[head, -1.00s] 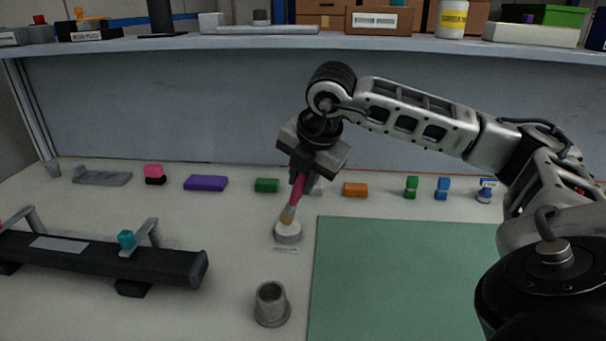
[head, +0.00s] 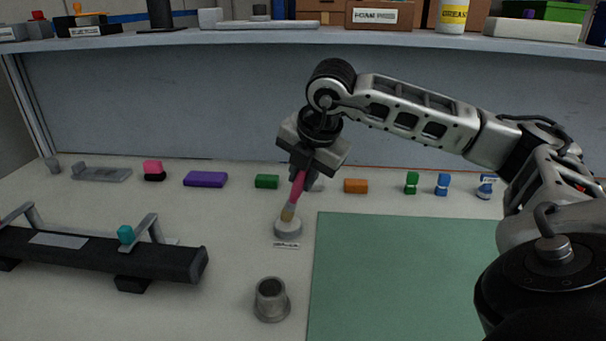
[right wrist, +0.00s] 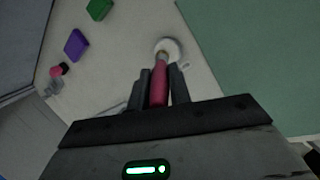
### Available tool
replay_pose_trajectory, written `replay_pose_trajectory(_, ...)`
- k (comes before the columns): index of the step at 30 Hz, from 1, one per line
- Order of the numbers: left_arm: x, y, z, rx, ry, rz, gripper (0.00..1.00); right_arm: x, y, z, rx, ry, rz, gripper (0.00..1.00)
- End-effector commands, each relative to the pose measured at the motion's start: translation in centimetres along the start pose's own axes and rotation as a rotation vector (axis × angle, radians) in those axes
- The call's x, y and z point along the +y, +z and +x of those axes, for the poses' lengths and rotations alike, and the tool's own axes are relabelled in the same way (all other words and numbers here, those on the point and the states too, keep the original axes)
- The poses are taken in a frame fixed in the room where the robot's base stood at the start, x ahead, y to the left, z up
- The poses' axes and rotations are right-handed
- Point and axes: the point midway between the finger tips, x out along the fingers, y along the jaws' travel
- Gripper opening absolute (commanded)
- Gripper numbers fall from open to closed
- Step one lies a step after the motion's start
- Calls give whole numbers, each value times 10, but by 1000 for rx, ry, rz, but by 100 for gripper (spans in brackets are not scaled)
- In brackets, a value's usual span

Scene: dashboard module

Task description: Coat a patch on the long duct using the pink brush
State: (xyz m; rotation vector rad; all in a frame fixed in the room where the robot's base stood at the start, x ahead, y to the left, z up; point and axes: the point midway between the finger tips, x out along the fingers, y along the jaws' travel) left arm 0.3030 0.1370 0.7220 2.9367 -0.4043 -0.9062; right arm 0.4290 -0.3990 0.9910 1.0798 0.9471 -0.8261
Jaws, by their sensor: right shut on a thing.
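My right gripper (head: 301,176) is shut on the pink brush (head: 297,187), which points downward. The brush's bristle end is at a small round white-grey dish (head: 288,230) with a label in front; I cannot tell how deep the tip sits. In the right wrist view the brush (right wrist: 159,86) lies between the two fingers (right wrist: 159,84), its tip over the dish (right wrist: 172,47). The long black duct (head: 90,258) lies at the left on supports, with a pale patch (head: 58,240) on top and grey brackets. My left gripper is not in view.
A grey flanged cup (head: 271,300) stands in front of the dish. A green mat (head: 400,275) covers the right of the table. Purple (head: 205,179), green (head: 267,181) and orange (head: 356,186) blocks line the back. A loaded shelf (head: 330,42) hangs above.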

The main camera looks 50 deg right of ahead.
Motion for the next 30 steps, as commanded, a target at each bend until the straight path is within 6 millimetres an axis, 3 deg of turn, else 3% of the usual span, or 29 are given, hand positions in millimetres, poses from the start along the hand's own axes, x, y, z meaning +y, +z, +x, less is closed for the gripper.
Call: replay_pose_trajectory(30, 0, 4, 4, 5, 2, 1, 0, -3, -2, 8, 1, -1, 0, 0)
